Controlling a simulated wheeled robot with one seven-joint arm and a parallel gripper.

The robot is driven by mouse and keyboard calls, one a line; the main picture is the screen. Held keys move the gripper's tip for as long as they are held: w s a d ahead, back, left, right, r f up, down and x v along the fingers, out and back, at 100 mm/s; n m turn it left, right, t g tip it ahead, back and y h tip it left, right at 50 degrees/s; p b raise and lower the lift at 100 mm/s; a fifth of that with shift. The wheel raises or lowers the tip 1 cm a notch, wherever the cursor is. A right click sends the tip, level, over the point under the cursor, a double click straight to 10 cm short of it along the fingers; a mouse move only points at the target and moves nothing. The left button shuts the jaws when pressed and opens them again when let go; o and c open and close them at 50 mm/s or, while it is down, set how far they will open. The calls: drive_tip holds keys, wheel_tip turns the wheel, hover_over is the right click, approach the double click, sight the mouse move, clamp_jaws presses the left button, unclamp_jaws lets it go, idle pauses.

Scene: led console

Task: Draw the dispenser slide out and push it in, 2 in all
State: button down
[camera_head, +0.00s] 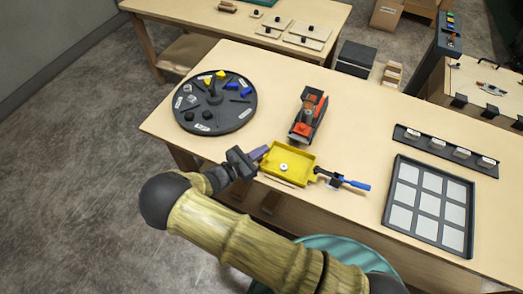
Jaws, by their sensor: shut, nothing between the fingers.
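A red-orange and black device (308,115), which looks like the dispenser, stands on the table. I cannot make out its slide as a separate part. A yellow tray (270,174) lies in front of it near the table's front edge, with a small white ring (284,167) in it. My gripper (254,158) is shut and empty at the tray's left side, below and left of the device. A purple piece (260,152) shows at its tip; I cannot tell whether it is part of the gripper or touches the tray.
A blue-handled tool (345,182) in a black holder lies right of the tray. A round dark turntable (218,124) with small coloured parts is at left. A dark-framed panel (430,242) of pale squares and a black strip (410,141) with labelled blocks are at right.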

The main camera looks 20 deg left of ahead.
idle(0.4)
drive_tip(key=d+r+m+g+y, duration=0.1)
drive_tip(key=d+r+m+g, duration=0.2)
drive_tip(key=d+m+g, duration=0.55)
drive_tip(key=d+r+m+g, duration=0.3)
drive_tip(key=d+m+g, duration=0.2)
drive_tip(key=d, duration=0.6)
drive_tip(key=s+d+r+m+t+y, duration=0.1)
drive_tip(key=s+d+r+m+y, duration=0.7)
drive_tip(key=d+r+m, duration=0.4)
drive_tip(key=r+m, duration=0.1)
drive_tip(key=m, duration=0.2)
drive_tip(key=shift+s+d+r+m+t+y, duration=0.2)
drive_tip(key=shift+s+m+t+y, duration=0.15)
drive_tip(key=shift+y, duration=0.05)
